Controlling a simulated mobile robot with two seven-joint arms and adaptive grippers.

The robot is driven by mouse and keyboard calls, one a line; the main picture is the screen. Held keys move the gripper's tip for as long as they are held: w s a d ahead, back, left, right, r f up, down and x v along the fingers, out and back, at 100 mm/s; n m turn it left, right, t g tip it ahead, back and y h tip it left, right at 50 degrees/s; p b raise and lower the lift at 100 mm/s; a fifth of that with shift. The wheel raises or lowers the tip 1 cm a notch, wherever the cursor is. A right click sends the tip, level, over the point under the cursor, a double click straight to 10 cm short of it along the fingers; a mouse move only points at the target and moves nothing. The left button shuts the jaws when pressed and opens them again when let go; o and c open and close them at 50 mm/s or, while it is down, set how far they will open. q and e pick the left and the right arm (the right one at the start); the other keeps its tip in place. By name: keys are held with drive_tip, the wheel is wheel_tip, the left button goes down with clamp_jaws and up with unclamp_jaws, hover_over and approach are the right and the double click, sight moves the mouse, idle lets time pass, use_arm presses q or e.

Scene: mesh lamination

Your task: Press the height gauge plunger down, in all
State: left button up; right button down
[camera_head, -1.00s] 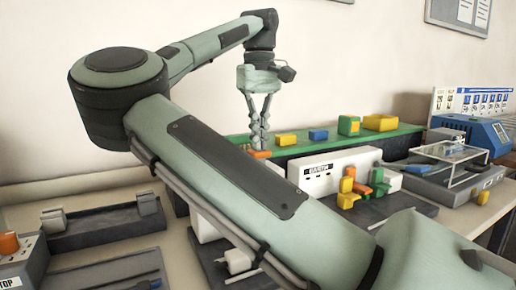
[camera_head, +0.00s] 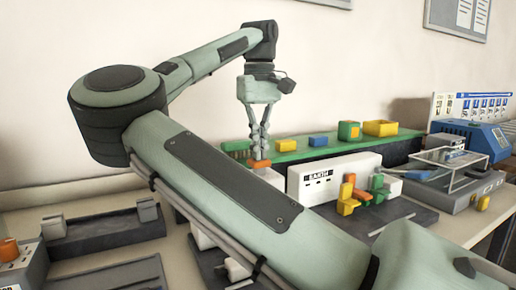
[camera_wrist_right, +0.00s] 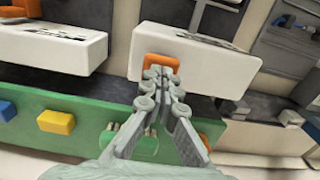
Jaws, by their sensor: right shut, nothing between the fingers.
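The orange plunger cap (camera_head: 259,164) of the height gauge shows in the head view right under the fingertips of my right gripper (camera_head: 260,156). The fingers are shut and empty, pointing down. In the right wrist view the orange cap (camera_wrist_right: 160,62) stands out of a white box (camera_wrist_right: 200,60), and the closed fingertips (camera_wrist_right: 160,82) overlap its near edge. They look to be on the cap; exact contact is hard to tell. My right arm hides most of the gauge's body in the head view. My left gripper is not in view.
Behind stands a green shelf (camera_head: 300,153) with yellow, blue and green blocks. To the right are a white box with dark lettering (camera_head: 312,184), yellow, orange and green clamps (camera_head: 355,195), and a blue machine (camera_head: 478,136). A grey fixture (camera_head: 100,237) lies at left.

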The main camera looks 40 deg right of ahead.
wheel_tip(320, 180, up, 4)
drive_tip(key=p, duration=0.2)
drive_tip(key=shift+f+p, duration=0.2)
drive_tip(key=shift+p, duration=0.15)
drive_tip(key=shift+r+p, duration=0.4)
drive_tip(key=shift+r, duration=0.95)
